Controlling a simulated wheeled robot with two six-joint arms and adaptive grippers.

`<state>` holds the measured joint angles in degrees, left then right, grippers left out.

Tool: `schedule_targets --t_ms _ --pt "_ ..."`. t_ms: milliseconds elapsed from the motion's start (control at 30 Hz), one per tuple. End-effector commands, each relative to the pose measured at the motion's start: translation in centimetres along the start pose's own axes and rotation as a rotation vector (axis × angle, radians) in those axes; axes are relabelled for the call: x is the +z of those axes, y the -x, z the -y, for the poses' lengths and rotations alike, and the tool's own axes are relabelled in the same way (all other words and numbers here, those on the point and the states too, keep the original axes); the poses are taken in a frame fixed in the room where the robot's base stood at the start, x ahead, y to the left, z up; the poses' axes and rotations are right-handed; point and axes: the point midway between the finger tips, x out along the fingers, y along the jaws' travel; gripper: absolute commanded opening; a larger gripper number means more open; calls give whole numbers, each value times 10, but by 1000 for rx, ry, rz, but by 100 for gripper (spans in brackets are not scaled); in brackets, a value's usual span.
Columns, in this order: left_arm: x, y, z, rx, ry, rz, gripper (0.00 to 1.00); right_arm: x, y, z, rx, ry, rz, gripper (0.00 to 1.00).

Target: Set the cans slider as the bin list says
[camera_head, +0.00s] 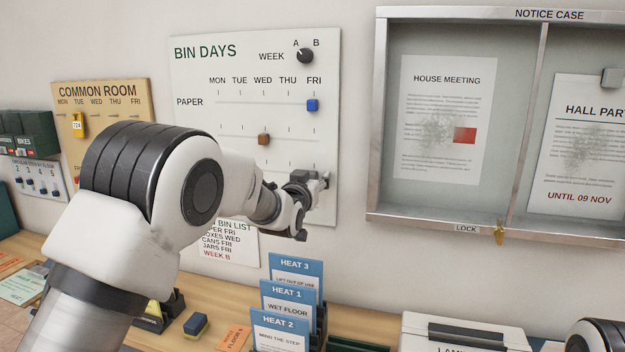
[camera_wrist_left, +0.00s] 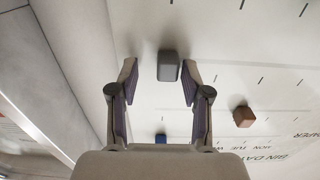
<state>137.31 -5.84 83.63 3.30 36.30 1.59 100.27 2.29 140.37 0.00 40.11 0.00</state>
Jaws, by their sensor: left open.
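The white BIN DAYS board (camera_head: 215,75) hangs on the wall. Its blue slider (camera_head: 312,105) is under FRI in the PAPER row, and a brown slider (camera_head: 264,139) is under WED one row lower. My left arm covers the lower row labels. My left gripper (camera_head: 312,206) is at the board's lower right. In the left wrist view, its open fingers (camera_wrist_left: 158,76) stand on either side of a grey slider (camera_wrist_left: 168,64), with a gap at the left finger. The bin list (camera_head: 228,244) below the board reads CANS FRI and WEEK B; its left edge is covered.
The WEEK knob (camera_head: 305,55) is at the board's top right. A glass notice case (camera_head: 371,150) hangs to the right. Blue HEAT cards (camera_head: 288,296) stand in a rack on the wooden counter (camera_head: 360,320) below. A COMMON ROOM board (camera_head: 103,90) is on the left.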

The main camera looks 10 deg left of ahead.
Motion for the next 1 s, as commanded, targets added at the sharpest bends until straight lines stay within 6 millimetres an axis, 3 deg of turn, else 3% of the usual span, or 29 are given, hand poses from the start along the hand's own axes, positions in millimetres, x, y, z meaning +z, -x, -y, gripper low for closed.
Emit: schedule_targets --t_ms 167,500,600,1000 --pt "0 13 0 0 0 1 48 0 0 0 0 0 0 40" --pt "0 94 -3 1 -3 3 48 0 0 0 0 0 0 40" --pt "1 110 -3 2 -3 2 48 0 0 0 0 0 0 40" --pt "1 118 -3 2 -1 1 48 0 0 0 0 0 0 40"
